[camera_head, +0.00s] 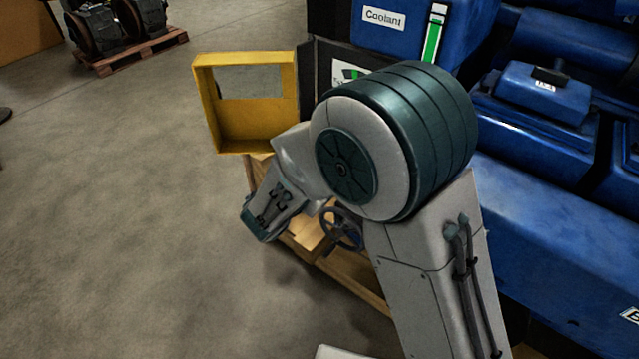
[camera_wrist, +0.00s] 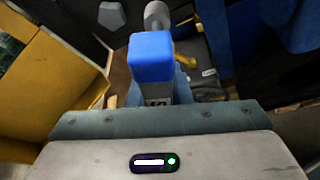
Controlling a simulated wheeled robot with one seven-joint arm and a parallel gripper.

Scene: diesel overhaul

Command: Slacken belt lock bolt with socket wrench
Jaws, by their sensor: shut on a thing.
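In the wrist view my gripper (camera_wrist: 156,88) is shut on a blue-ended tool, which I take to be the socket wrench (camera_wrist: 151,52). Its blue end faces the camera and hides most of the rest of it. A grey rounded part (camera_wrist: 157,15) shows just beyond the blue end; I cannot tell whether it belongs to the wrench or to the engine. The belt lock bolt cannot be made out in either view. In the head view my own arm hides the gripper and the wrench.
A yellow open frame (camera_head: 213,118) stands at the engine's front, left of my arm; yellow sheet (camera_wrist: 40,75) fills the wrist view's left. The blue engine (camera_head: 540,205) lies right. A small dark handwheel (camera_head: 341,229) sits below my arm.

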